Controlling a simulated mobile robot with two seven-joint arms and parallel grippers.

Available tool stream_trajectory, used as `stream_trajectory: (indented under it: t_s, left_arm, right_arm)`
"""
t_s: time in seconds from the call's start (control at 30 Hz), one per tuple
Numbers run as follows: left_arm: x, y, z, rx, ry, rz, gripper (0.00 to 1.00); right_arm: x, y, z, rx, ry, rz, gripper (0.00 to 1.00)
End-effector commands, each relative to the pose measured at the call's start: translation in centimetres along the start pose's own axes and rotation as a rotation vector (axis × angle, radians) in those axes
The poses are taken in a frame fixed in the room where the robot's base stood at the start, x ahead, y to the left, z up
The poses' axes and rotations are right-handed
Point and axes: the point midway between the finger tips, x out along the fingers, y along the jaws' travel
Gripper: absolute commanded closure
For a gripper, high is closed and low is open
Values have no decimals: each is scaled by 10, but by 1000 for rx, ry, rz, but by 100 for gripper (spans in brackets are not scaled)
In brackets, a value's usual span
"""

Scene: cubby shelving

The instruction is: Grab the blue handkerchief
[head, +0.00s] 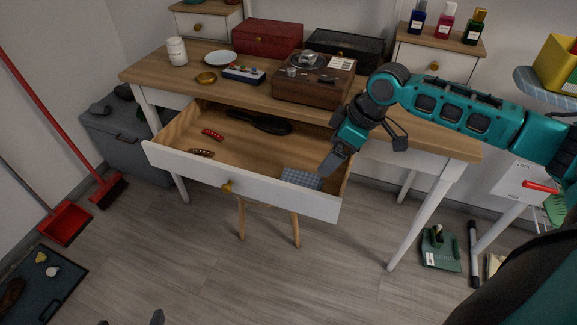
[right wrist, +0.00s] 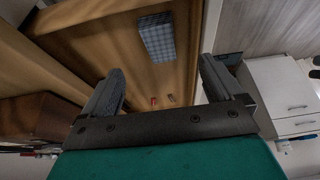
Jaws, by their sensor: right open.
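The blue checked handkerchief (head: 301,178) lies folded in the front right corner of the open drawer (head: 270,191). It also shows at the top of the right wrist view (right wrist: 156,37), flat on the wooden drawer floor. My right gripper (head: 336,160) is just above the drawer's right end, beside and above the handkerchief. In the right wrist view its two fingers (right wrist: 162,78) are wide apart with nothing between them; the handkerchief lies beyond the fingertips. Small dark tips at the bottom edge of the head view may belong to my left gripper (head: 131,320).
The drawer also holds a black brush-like object (head: 258,123) and two small red and brown items (head: 212,134). The desk top (head: 150,72) above carries a brown record player (head: 312,80), boxes and a white jar. The drawer's white front and the desk edge bound the opening.

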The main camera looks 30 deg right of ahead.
Motion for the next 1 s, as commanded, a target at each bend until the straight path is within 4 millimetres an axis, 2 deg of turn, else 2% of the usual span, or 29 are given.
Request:
stream_trajectory:
  t_s: [0.17,0.43,0.73,1.0]
  left_arm:
    - [2,0,6,-2,-6,1,4]
    - [8,2,26,-6,-24,4,4]
    - [12,3,32,-9,-24,5,4]
    - [20,4,43,-16,-21,5,4]
  right_arm:
    - [9,1,2,2,-5,-4,6]
    - [59,0,1,1,-3,-4,6]
    - [85,0,0,1,-4,-3,6]
    - [123,-2,-3,2,-4,-2,6]
